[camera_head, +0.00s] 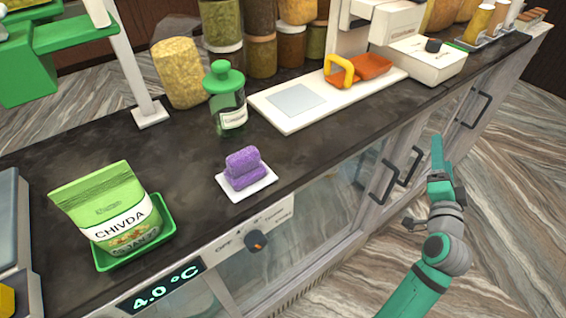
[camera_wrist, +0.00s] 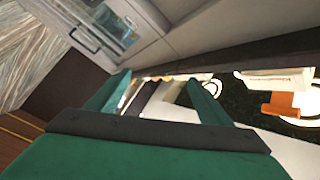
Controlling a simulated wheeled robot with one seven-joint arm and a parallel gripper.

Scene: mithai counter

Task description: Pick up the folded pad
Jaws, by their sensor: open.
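The folded pad (camera_head: 245,168) is purple and lies in a stacked fold on a small white square (camera_head: 232,193) near the counter's front edge, in the head view. I do not make it out in the wrist view. My gripper (camera_head: 438,165) is well to the right of the pad, in front of the counter's cabinet doors and apart from the pad. In the wrist view my gripper (camera_wrist: 155,95) shows two teal fingers spread apart. It is open, with nothing held between the fingers.
A green tray (camera_head: 165,238) with a chivda packet (camera_head: 105,200) stands left of the pad. A green-lidded jar (camera_head: 226,100) stands behind it. A white board (camera_head: 275,118) bears an orange item with a yellow handle (camera_head: 340,72). Dark counter (camera_head: 190,160) around the pad is bare.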

